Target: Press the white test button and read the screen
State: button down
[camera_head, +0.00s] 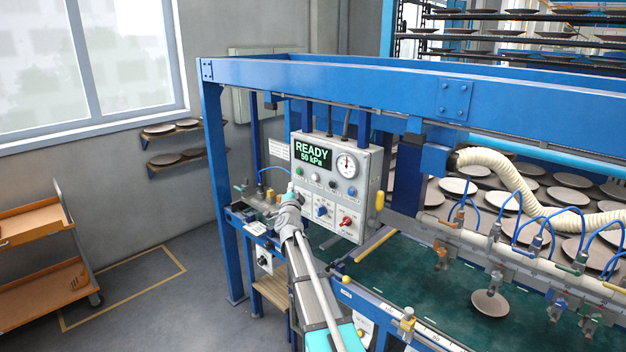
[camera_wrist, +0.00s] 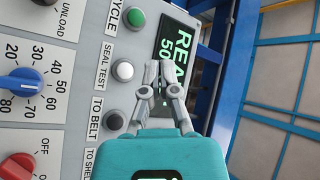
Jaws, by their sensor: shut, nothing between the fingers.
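The white button (camera_wrist: 123,71), labelled SEAL TEST, is on the grey control panel; it also shows in the head view (camera_head: 315,178). The screen (camera_head: 312,154) on the panel reads "READY" and "50 kPa" in green. In the wrist view the screen (camera_wrist: 173,45) is rotated and partly covered by my fingers. My gripper (camera_wrist: 158,66) is shut and empty. Its fingertips appear to the right of the white button in that picture, apart from it.
A green button (camera_wrist: 135,17) and a dark grey button (camera_wrist: 114,120) flank the white one. A blue knob (camera_wrist: 24,82) and a red knob (camera_wrist: 17,167) sit nearby. A round gauge (camera_head: 347,165) is beside the screen. A blue frame (camera_head: 340,80) surrounds the panel.

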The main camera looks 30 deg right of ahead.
jog(key=shift+w+d, duration=0.4)
jog(key=shift+d, duration=0.8)
jog(key=shift+w+d, duration=0.45)
jog(key=shift+d, duration=0.8)
jog(key=shift+w+d, duration=0.4)
jog(key=shift+d, duration=0.8)
jog(key=shift+w+d, duration=0.25)
jog(key=shift+d, duration=0.55)
jog(key=shift+a, duration=0.1)
jog(key=shift+s+a, duration=0.3)
jog(key=shift+a, duration=0.5)
dwell(0.3)
jog(key=shift+s+a, duration=0.3)
jog(key=shift+a, duration=0.45)
jog(key=shift+s+a, duration=0.25)
jog(key=shift+a, duration=0.55)
jog(key=shift+s+a, duration=0.3)
jog(key=shift+a, duration=0.45)
